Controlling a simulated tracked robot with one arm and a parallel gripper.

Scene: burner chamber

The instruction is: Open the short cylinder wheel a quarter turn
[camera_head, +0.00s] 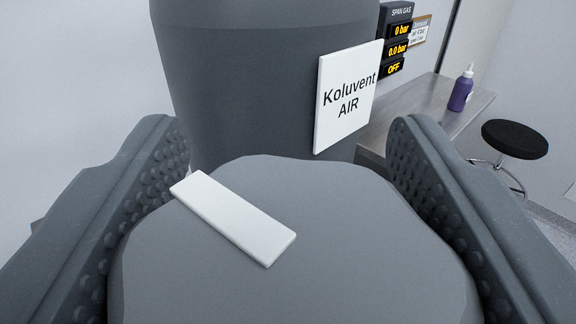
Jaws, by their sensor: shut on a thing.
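The grey wheel (300,250) fills the lower middle of the view, seen close up, with a scalloped edge. A white bar marker (234,218) lies on its face, slanting from upper left to lower right. My gripper (290,165) has one studded finger on each side of the wheel and is shut on it. The wheel's lower part is cut off by the frame. Behind it stands a dark grey cylinder (255,85) with a white sign (347,97) reading "Koluvent AIR". Whether this is the short cylinder cannot be told from this view.
A black span gas panel (396,40) shows 0 bar, 0.0 bar and OFF. A metal bench (425,108) at the right holds a purple bottle (461,90). A black-topped stool (515,138) stands at the far right. A plain wall is at the left.

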